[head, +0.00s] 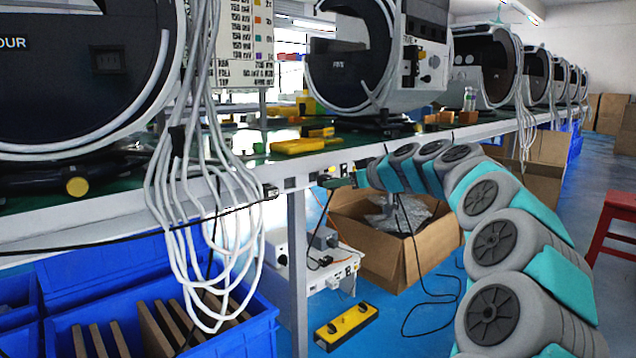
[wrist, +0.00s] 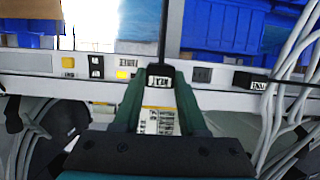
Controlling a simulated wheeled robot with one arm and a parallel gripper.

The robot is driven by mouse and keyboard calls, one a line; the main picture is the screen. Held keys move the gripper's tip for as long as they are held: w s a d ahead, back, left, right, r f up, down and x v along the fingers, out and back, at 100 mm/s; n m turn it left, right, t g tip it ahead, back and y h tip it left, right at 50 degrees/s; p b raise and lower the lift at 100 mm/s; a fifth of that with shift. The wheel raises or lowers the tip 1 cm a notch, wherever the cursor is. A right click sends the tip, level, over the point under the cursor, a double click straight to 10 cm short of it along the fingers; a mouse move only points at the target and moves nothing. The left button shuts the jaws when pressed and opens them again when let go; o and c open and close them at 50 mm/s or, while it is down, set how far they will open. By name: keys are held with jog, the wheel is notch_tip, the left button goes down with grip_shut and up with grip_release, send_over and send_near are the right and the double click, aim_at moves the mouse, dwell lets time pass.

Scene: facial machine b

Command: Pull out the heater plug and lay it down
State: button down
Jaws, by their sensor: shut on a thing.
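My gripper (head: 343,181) is at the front edge of the long workbench in the head view, beside the sockets there. In the wrist view my gripper (wrist: 160,78) has its two dark green fingers closed on a small black plug (wrist: 159,70) with white markings, which I take as the heater plug. A dark cable (wrist: 163,35) runs from the plug toward the top of the wrist view. The plug overlaps the white edge strip (wrist: 222,78); I cannot tell whether it is still seated in a socket. In the head view the plug is too small to make out clearly.
Other black and yellow sockets or plugs (wrist: 202,74) line the strip. White cables (head: 205,190) hang at the left over blue bins (head: 90,275). A cardboard box (head: 400,262) and a yellow power block (head: 346,326) are on the blue floor. Yellow tools (head: 297,146) lie on the bench.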

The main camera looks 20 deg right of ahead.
jog(key=shift+s+d+b, duration=0.35)
jog(key=shift+s+b, duration=0.1)
jog(key=shift+s, duration=0.45)
